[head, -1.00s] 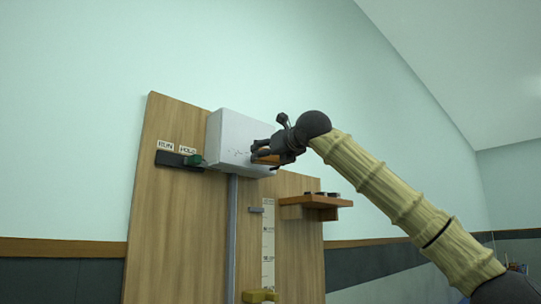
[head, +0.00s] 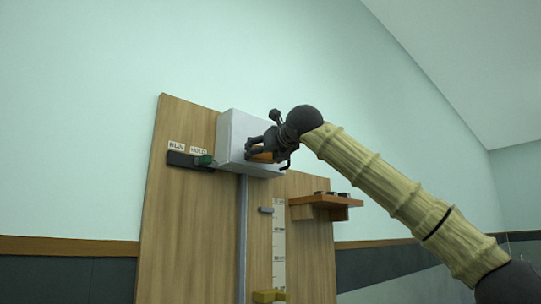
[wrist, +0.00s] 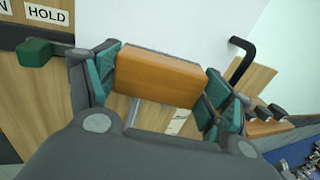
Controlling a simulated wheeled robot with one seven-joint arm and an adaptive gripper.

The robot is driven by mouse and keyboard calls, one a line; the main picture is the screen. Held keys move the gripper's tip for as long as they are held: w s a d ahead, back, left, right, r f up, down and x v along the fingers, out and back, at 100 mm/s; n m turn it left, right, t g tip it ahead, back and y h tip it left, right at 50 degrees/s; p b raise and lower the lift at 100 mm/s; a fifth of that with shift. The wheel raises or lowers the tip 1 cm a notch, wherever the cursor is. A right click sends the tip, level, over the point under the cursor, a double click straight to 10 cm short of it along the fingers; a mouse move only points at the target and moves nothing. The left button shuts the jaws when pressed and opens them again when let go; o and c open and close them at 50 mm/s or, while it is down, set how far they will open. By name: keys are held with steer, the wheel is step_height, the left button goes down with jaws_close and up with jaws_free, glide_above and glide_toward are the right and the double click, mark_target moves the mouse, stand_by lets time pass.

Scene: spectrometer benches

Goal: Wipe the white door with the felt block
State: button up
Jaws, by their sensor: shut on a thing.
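The white door (head: 236,130) is the front of a white box high on a wooden panel; it also fills the top middle of the wrist view (wrist: 175,22). My gripper (head: 262,150) is in front of the door's lower middle. In the wrist view my gripper (wrist: 160,74) is shut on the felt block (wrist: 158,76), an orange-brown wooden block with a thin grey layer on its door side. The block shows small in the head view (head: 262,157). The grey side is at or very near the door; I cannot tell if it touches. My fingers hide part of the door.
A green-knobbed lever (head: 204,160) by the RUN and HOLD labels is left of the door. A black hooked handle (wrist: 241,58) is at its right. A wooden shelf (head: 327,201) sticks out lower right. A grey vertical rail (head: 242,230) runs below the box.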

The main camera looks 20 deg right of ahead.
mark_target(252, 159)
steer(key=shift+s+a+b, duration=0.15)
steer(key=shift+a+b, duration=0.2)
steer(key=shift+a, duration=1.6)
steer(key=shift+c, duration=0.3)
steer(key=shift+s+a, duration=0.15)
steer(key=shift+a, duration=1.05)
steer(key=shift+c, duration=1.3)
steer(key=shift+s+a, duration=0.1)
steer(key=shift+a, duration=0.7)
steer(key=shift+s+d+f+b, duration=0.15)
steer(key=shift+d+b, duration=0.15)
steer(key=shift+b, duration=0.25)
steer(key=shift+s+d+b, duration=0.15)
steer(key=shift+s+b, duration=0.15)
steer(key=shift+s, duration=0.1)
steer(key=shift+s+b, duration=0.8)
steer(key=shift+s, duration=1.5)
steer(key=s+b, duration=0.1)
steer(key=s, duration=0.2)
steer(key=shift+d, duration=0.15)
